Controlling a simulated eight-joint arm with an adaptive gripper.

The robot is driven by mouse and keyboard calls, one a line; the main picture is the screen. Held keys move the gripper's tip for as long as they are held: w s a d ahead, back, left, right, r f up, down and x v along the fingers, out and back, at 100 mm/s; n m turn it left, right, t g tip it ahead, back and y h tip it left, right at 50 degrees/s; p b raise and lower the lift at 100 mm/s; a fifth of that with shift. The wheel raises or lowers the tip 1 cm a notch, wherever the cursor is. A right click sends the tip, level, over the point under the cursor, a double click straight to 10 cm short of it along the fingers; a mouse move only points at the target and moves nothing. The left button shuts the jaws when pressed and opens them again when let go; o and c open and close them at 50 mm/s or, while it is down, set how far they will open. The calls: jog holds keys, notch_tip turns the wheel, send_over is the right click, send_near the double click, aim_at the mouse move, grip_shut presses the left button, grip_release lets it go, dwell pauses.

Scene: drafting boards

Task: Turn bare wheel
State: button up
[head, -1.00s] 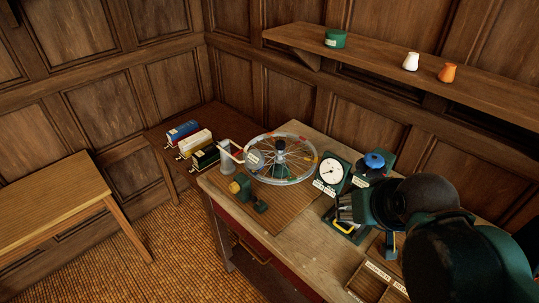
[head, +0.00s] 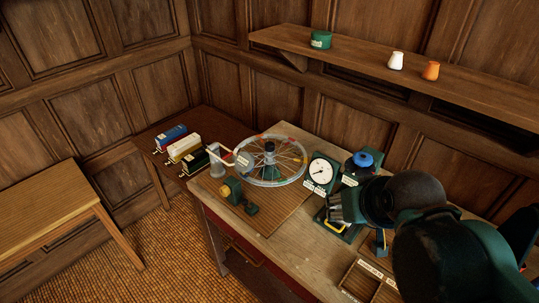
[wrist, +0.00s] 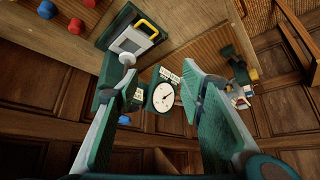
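The bare wheel (head: 298,174), a spoked silver rim with a dark hub and several coloured marks, lies roughly flat above a wooden board on the bench. A pale arm with a white label reaches to its left side. My gripper (head: 335,207) is to the right and front of the wheel, apart from it, near the round dial gauge (head: 321,171). In the wrist view my gripper (wrist: 158,85) has its fingers spread with nothing held, and the gauge (wrist: 163,97) shows between them. I cannot make out the wheel in the wrist view; the right finger may hide it.
A blue-topped device (head: 363,160) stands behind my gripper. A green stand with a yellow handle (head: 336,226) is beneath it. A green-and-yellow tool (head: 231,189) is at the wheel's front left. A compartment tray (head: 365,280) is at the front.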

dwell(0.3)
jog(key=w+a+r+g+p, duration=0.25)
jog(key=w+r, duration=0.35)
jog(key=w, duration=0.4)
jog(key=g+p, duration=0.5)
jog(key=p, duration=0.2)
send_over(270, 144)
notch_tip(270, 144, down, 7)
jog(key=shift+s+d+f, duration=0.1)
jog(key=shift+f, duration=0.05)
jog(key=shift+w+f, duration=0.2)
jog(key=shift+f, duration=0.05)
jog(key=shift+f, duration=0.15)
jog(key=shift+f+p, duration=0.4)
jog(key=shift+f, duration=3.35)
